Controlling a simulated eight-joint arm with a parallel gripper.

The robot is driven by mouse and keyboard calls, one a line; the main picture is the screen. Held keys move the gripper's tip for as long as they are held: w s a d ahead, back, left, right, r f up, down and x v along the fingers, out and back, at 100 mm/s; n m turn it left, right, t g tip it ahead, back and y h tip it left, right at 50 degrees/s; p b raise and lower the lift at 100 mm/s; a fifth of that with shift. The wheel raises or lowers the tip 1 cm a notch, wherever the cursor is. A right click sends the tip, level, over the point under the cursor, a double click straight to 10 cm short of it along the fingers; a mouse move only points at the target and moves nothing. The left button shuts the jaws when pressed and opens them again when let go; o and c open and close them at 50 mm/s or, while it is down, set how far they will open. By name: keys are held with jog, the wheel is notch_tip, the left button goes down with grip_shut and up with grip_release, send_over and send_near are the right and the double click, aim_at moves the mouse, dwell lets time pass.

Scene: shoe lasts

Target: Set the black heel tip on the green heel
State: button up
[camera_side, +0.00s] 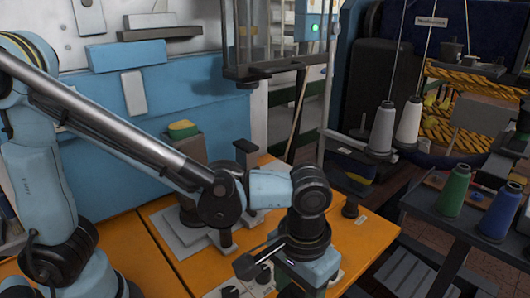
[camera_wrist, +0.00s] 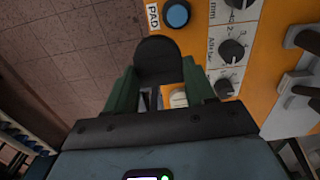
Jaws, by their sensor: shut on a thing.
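My gripper (camera_wrist: 160,82) has two dark green fingers and is shut on the black heel tip (camera_wrist: 160,58), a dark piece with a rounded far edge, in the wrist view. It is over the edge of the orange bench, beside a control panel. A green and yellow piece (camera_side: 183,129), which looks like the green heel, sits on top of a grey stand (camera_side: 190,150) at the back of the bench, away from my gripper.
The orange bench (camera_side: 150,262) carries a panel with knobs (camera_wrist: 232,50) and a blue button (camera_wrist: 176,13). A small black knob-like piece (camera_side: 350,207) stands at its right. A dark rack at right holds a green spool (camera_side: 454,190) and a blue spool (camera_side: 500,212).

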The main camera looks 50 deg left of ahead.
jog(key=s+d+r, duration=0.3)
jog(key=s, duration=0.2)
jog(key=w+d+r+m, duration=0.2)
jog(key=w+r, duration=0.2)
jog(key=r, duration=0.4)
jog(key=w+d+r+m, duration=0.2)
jog(key=w+r, duration=0.1)
jog(key=r, duration=0.5)
jog(key=a+r+m, duration=0.3)
jog(key=a+r, duration=0.1)
jog(key=r, duration=0.7)
jog(key=a+r+n, duration=0.2)
jog(key=a+n, duration=0.1)
jog(key=a, duration=2.7)
jog(key=a+f+n, duration=0.4)
jog(key=a+f, duration=0.1)
jog(key=a, duration=0.4)
jog(key=shift+s+d+f, duration=0.1)
jog(key=shift+s+f, duration=0.05)
jog(key=shift+f, duration=1)
jog(key=shift+s+a+f, duration=0.1)
jog(key=shift+s+f, duration=0.1)
jog(key=shift+f, duration=1)
jog(key=shift+s+d+f, duration=0.1)
jog(key=shift+s+f, duration=0.05)
jog(key=shift+f, duration=1)
jog(key=shift+f, duration=0.2)
